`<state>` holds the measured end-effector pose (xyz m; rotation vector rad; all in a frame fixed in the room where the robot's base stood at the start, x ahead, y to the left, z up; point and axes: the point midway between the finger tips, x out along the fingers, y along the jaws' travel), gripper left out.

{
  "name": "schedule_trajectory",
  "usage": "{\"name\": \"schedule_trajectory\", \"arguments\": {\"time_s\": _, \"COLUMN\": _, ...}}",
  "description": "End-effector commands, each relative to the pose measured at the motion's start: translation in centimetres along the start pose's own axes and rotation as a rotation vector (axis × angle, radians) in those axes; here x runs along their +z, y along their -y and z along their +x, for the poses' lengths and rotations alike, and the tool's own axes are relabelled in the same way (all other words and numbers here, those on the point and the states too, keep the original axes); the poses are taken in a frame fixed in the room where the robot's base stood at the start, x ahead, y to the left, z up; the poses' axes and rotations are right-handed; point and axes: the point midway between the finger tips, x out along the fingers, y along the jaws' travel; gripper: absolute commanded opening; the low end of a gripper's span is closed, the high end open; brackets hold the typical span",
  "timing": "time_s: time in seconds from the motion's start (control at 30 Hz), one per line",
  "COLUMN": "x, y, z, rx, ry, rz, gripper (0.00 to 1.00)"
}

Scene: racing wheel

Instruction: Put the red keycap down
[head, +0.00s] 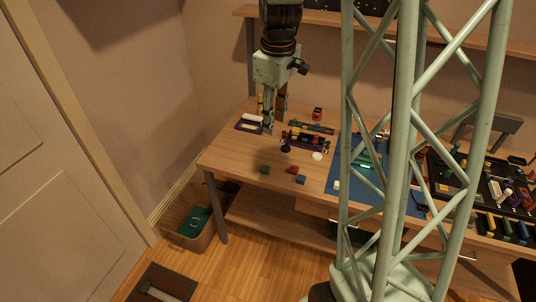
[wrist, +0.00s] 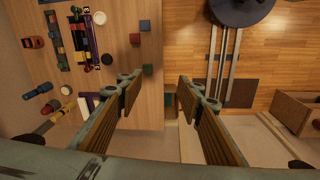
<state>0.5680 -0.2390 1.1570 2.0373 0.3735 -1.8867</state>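A small red block, which looks like the red keycap (head: 292,170), lies on the wooden table near its front edge. It also shows in the wrist view (wrist: 135,38). A blue block (head: 300,180) is close beside it, and a green block (head: 265,170) lies to its left. My gripper (head: 275,122) hangs over the left rear part of the table, up and away from the red block. In the wrist view its two fingers (wrist: 157,92) are wide apart, with nothing held between them.
Below my gripper are a dark tray (head: 249,124) and a rack of small coloured parts (head: 305,139). A white disc (head: 317,156) lies nearby. A blue mat (head: 345,165) covers the table's middle. A basket (head: 188,232) stands on the floor left of the table. The front left tabletop is mostly clear.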

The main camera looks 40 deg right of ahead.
Motion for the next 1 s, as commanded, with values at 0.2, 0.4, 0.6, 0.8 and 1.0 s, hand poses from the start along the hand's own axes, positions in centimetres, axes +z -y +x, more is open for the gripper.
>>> {"name": "schedule_trajectory", "arguments": {"time_s": 0.2, "x": -0.2, "y": 3.1, "z": -3.8, "rx": 0.015, "ry": -0.02, "rz": 0.036, "gripper": 0.34}}
{"name": "schedule_trajectory", "arguments": {"time_s": 0.4, "x": 0.1, "y": 5.9, "z": -6.9, "rx": 0.026, "ry": -0.038, "rz": 0.071, "gripper": 0.34}}
{"name": "schedule_trajectory", "arguments": {"time_s": 0.6, "x": 0.6, "y": 8.8, "z": -9.7, "rx": 0.035, "ry": -0.058, "rz": 0.105, "gripper": 0.34}}
{"name": "schedule_trajectory", "arguments": {"time_s": 0.8, "x": 1.3, "y": 11.8, "z": -12.4, "rx": 0.043, "ry": -0.079, "rz": 0.14, "gripper": 0.34}}
{"name": "schedule_trajectory", "arguments": {"time_s": 1.0, "x": 2.4, "y": 14.6, "z": -14.8, "rx": 0.049, "ry": -0.101, "rz": 0.175, "gripper": 0.34}}
